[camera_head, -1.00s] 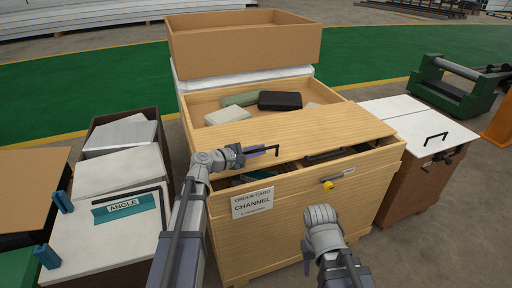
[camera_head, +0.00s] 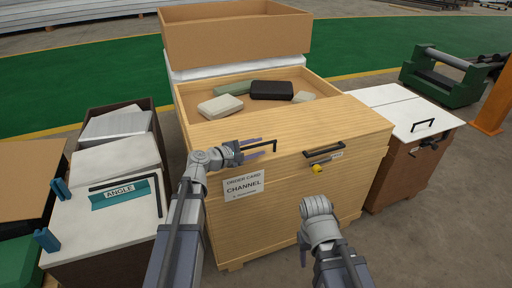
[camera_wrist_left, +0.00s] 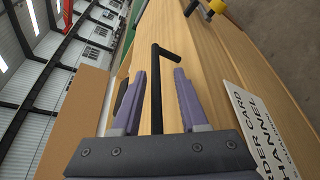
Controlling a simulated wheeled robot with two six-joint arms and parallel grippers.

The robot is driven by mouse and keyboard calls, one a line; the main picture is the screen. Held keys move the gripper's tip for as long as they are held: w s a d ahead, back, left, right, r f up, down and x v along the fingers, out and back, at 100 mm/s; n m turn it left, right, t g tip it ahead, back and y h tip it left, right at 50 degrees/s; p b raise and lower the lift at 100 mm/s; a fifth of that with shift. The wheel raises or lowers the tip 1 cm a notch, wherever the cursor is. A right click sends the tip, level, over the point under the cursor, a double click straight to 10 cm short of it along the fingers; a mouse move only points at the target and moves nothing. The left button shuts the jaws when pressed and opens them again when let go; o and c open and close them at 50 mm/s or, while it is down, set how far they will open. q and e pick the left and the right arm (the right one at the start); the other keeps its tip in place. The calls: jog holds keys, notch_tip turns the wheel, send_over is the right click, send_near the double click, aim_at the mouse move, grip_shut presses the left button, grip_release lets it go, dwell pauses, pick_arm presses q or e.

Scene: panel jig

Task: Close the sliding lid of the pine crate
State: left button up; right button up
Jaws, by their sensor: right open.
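The pine crate (camera_head: 290,205) stands in the middle of the head view, with a white order card (camera_head: 243,186) reading CHANNEL on its front. Its plain wooden lid (camera_head: 310,118) covers the front part of the top, near the front edge. Behind it the top is open. A black handle (camera_head: 275,145) stands at the lid's left. My left gripper (camera_head: 262,147) is around this handle; the left wrist view shows the purple fingers (camera_wrist_left: 158,90) apart, with gaps on both sides of the bar. My right gripper (camera_head: 316,207) is in front of the crate; its fingers are hidden.
Green, cream and black packages (camera_head: 271,90) lie in the crate's open rear part. A black pull (camera_head: 323,150) and yellow piece (camera_head: 318,168) are at its front edge. A crate marked ANGLE (camera_head: 118,195) stands left, a white-topped brown crate (camera_head: 400,115) right.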

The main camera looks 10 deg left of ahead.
pick_arm(q)
jog(key=shift+a, duration=0.1)
jog(key=p+v, duration=0.1)
jog(key=v, duration=0.6)
jog(key=shift+s+a+r+p, duration=0.1)
jog(key=shift+s+a+p, duration=0.05)
jog(key=shift+s+p, duration=0.2)
jog(key=s+d+f+m+g+y, duration=0.1)
jog(key=s+d+f+m+g, duration=0.35)
jog(key=d, duration=0.25)
jog(key=s+d+f+m+g, duration=0.4)
jog(key=d+f+m, duration=0.2)
jog(key=d, duration=0.1)
jog(key=s+d+f+m+g+y, duration=0.1)
jog(key=s+f+m+g+y, duration=0.4)
jog(key=s+m+y, duration=0.6)
notch_tip(320, 180, up, 26)
jog(key=t+h+p, duration=0.1)
jog(key=p, duration=2.6)
jog(key=shift+s, duration=0.45)
